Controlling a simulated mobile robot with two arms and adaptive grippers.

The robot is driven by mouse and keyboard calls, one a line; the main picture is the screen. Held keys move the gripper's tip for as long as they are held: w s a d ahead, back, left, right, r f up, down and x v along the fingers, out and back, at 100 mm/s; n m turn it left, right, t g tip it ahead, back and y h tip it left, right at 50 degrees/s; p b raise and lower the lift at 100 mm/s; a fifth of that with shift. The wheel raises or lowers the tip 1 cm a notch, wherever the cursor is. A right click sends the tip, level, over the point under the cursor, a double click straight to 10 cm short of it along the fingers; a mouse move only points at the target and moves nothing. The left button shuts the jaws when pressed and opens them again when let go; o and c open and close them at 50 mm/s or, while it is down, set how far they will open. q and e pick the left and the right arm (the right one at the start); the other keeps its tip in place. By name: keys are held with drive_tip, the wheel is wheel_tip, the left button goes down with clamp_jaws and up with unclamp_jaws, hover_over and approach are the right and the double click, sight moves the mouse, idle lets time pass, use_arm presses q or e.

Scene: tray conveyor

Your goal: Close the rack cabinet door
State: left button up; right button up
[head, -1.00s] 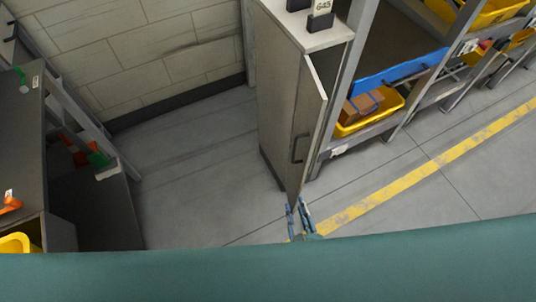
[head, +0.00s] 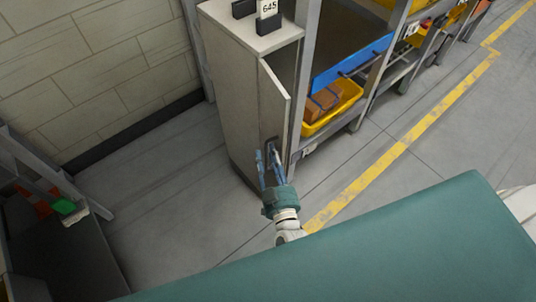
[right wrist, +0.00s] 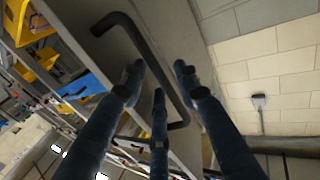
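The grey rack cabinet (head: 229,85) stands in the middle of the head view. Its door (head: 273,108) is partly open, with a dark gap showing at the top between door and cabinet. The door's black bar handle (right wrist: 152,52) crosses the right wrist view, and the fingers partly overlap it. My right gripper (head: 269,158) is at the handle, low on the door; in the right wrist view its fingers (right wrist: 159,82) are spread, with the bar running between or just beyond the tips. Contact is unclear. My left gripper is out of view.
A shelf rack with a yellow bin (head: 334,108) and blue tray (head: 348,62) stands right of the cabinet. A brick wall (head: 95,75) is behind at left. A dark bench (head: 60,250) is at lower left. Floor between bench and cabinet is clear.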

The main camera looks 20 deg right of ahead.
drive_tip(key=shift+w, duration=0.25)
clamp_jaws()
drive_tip(key=shift+d, duration=0.1)
